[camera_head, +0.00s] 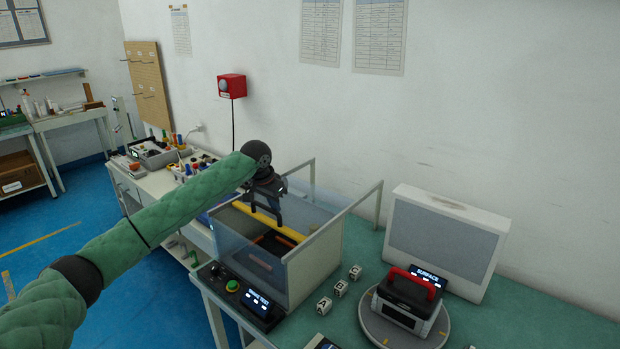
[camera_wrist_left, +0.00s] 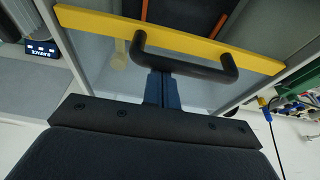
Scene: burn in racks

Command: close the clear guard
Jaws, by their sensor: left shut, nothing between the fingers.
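The clear guard's yellow edge bar (camera_head: 270,222) runs across the middle of the clear-walled test box (camera_head: 250,258). It carries a black handle (camera_head: 265,213). In the left wrist view the yellow bar (camera_wrist_left: 215,47) and black handle (camera_wrist_left: 190,68) fill the upper part, with the see-through panel (camera_wrist_left: 100,60) on the near side of the bar. Past the bar, the dark box inside with orange strips shows uncovered. My left gripper (camera_head: 268,197) is shut and empty, its fingertips (camera_wrist_left: 160,80) right at the handle; contact cannot be told. My right gripper is out of view.
A control panel with a green button (camera_head: 232,286) sits at the box's front. Several lettered cubes (camera_head: 340,288) lie right of it. A red-handled device (camera_head: 408,290) stands on a round plate, before a grey panel (camera_head: 445,240). Cluttered benches stand left.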

